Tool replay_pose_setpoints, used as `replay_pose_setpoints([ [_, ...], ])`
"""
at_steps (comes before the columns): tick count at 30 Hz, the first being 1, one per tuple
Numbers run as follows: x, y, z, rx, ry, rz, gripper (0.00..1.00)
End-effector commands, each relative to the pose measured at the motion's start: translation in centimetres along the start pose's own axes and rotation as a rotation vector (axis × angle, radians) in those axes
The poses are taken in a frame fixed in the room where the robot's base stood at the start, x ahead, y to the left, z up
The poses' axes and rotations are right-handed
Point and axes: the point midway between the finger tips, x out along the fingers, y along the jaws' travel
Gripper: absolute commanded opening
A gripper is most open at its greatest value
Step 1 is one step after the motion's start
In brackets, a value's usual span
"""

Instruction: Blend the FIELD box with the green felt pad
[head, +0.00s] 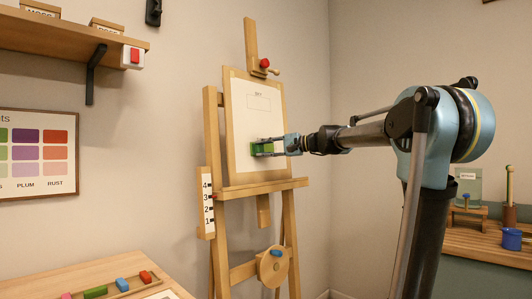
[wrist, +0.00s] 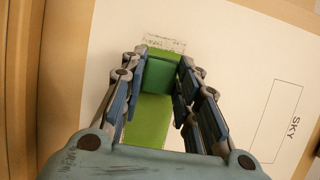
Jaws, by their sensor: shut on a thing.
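An easel (head: 213,150) holds a white sheet (head: 245,125). An outlined box labelled SKY (wrist: 275,122) is on the sheet and is blank. My gripper (wrist: 163,75), also in the head view (head: 272,146), is shut on the green felt pad (wrist: 159,74) in front of the sheet. A flat bright green area (wrist: 148,122) shows behind the pad and between my fingers, apparently the FIELD box. A pale streaky patch (wrist: 165,44) lies past the pad's far end. The pad seems to be at the sheet; I cannot tell how firmly it touches.
A numbered scale (head: 207,203) is on the easel's left side. A table (head: 50,280) at front left bears coloured sticks. A shelf (head: 60,32) and a colour chart (head: 40,155) are on the left wall. A bench with a blue cup (head: 511,239) stands at right.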

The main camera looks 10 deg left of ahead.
Motion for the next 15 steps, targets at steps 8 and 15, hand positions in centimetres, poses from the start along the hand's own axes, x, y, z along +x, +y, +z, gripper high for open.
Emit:
replay_pose_setpoints([
  [8, 0.5, 0.0, 1.1, 0.0, -0.002, 0.0, 0.1],
  [15, 1.1, 0.0, 2.2, 0.0, -0.002, 0.0, 0.1],
])
